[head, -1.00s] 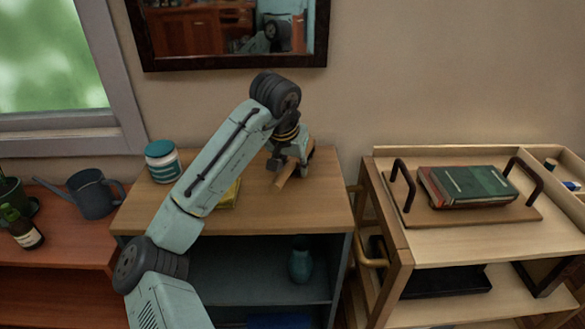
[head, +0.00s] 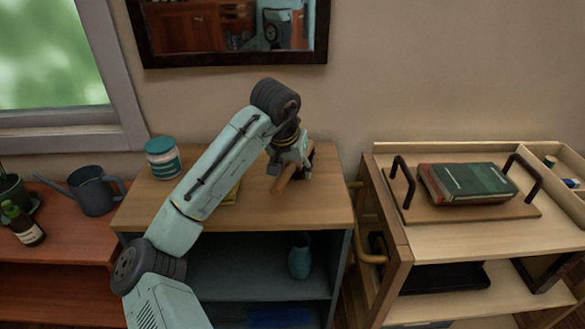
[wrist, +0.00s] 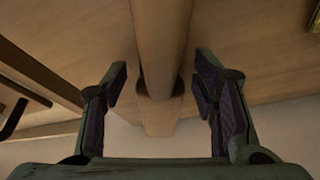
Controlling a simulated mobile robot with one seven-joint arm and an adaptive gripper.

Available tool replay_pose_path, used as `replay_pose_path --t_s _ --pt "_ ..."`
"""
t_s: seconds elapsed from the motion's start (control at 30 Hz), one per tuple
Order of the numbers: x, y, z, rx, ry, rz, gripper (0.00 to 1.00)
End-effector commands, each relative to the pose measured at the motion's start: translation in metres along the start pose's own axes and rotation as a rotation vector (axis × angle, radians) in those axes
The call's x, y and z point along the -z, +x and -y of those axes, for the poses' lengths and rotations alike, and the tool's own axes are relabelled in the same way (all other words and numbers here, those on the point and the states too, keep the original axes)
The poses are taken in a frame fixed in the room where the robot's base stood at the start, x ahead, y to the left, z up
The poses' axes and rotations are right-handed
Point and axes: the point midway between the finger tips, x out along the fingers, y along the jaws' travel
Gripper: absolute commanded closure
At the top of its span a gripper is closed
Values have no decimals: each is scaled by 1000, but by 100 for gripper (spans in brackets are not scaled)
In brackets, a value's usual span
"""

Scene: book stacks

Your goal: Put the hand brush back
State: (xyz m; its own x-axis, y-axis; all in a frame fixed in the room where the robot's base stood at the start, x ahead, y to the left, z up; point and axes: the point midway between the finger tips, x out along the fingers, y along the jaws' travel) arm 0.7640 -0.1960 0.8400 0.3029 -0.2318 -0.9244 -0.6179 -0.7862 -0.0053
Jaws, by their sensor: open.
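The hand brush (head: 282,181) lies on the wooden top of the low shelf unit, with a brown wooden handle showing; the rest of it is hidden behind my gripper in the head view. My gripper (head: 291,171) is pointed down over it. In the wrist view the round brown handle (wrist: 162,45) runs down the middle to a wider wooden part (wrist: 160,118). The two dark-padded fingers of my gripper (wrist: 162,85) are spread, one on each side of the handle, with a gap on both sides. I cannot tell the bristles.
On the same shelf top (head: 322,205) are a teal and white jar (head: 163,158) and a yellow object (head: 232,193) partly behind my arm. A teal vase (head: 300,257) stands below. At right a wooden cart (head: 480,236) carries a handled tray (head: 412,211) with books (head: 468,183).

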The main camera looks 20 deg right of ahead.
Motion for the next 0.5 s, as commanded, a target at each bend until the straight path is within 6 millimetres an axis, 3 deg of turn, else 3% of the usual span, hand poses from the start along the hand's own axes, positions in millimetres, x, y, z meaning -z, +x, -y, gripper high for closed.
replay_pose_path --t_s 0.27,0.5 --pt "1 -17 0 1 0 -3 46" --pt "1 -68 0 1 2 -3 46"
